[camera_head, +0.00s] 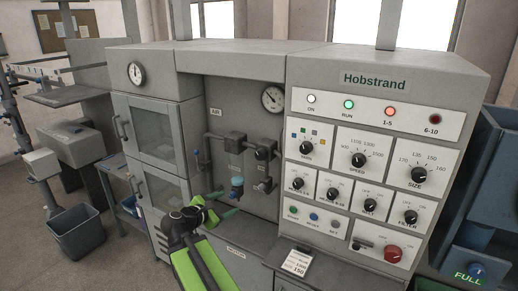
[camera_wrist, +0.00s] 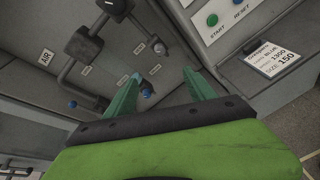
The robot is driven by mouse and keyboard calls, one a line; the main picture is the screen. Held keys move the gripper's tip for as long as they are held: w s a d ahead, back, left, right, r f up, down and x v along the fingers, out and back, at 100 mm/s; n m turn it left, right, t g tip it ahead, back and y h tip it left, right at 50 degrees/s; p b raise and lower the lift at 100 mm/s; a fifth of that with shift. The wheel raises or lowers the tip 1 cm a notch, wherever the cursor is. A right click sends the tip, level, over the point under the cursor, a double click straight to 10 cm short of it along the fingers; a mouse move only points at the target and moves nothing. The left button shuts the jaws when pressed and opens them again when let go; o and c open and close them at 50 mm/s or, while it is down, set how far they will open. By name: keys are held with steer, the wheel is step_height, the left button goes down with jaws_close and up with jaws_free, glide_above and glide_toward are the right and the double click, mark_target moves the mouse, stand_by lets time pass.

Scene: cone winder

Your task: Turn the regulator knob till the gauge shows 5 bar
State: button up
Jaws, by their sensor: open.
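In the head view, the round white gauge (camera_head: 272,99) sits high in the recess of the grey machine; its needle shows, but its scale is too small to read. A black knob (camera_head: 261,154) sits on a pipe block below the gauge and looks like the regulator knob. My gripper (camera_head: 226,205) is in front of the recess, below and left of that knob and apart from it. In the wrist view, my gripper's green fingers (camera_wrist: 162,76) are spread with nothing held between them. A dark knob-like part (camera_wrist: 115,5) shows at the top edge there, only partly in view.
Pipes, a teal bowl (camera_head: 237,185) and a blue-tipped lever (camera_head: 196,152) crowd the recess. The control panel (camera_head: 322,170) with dials and a red button (camera_head: 393,253) stands at the right. A card (camera_head: 297,262) lies at the lower front. A grey bin (camera_head: 78,236) stands left.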

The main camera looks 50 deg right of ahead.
mark_target(258, 157)
steer(key=d+r+n+t+h, duration=0.1)
steer(key=d+r+n+h, duration=0.25)
steer(key=r+n, duration=0.4)
steer(key=shift+m, duration=0.65)
steer(key=x, duration=0.6)
steer(key=r+x, duration=0.1)
steer(key=x, duration=1.1)
steer(key=shift+w+r+p, duration=0.15)
steer(key=shift+r+p, duration=0.15)
steer(key=shift+p, duration=0.05)
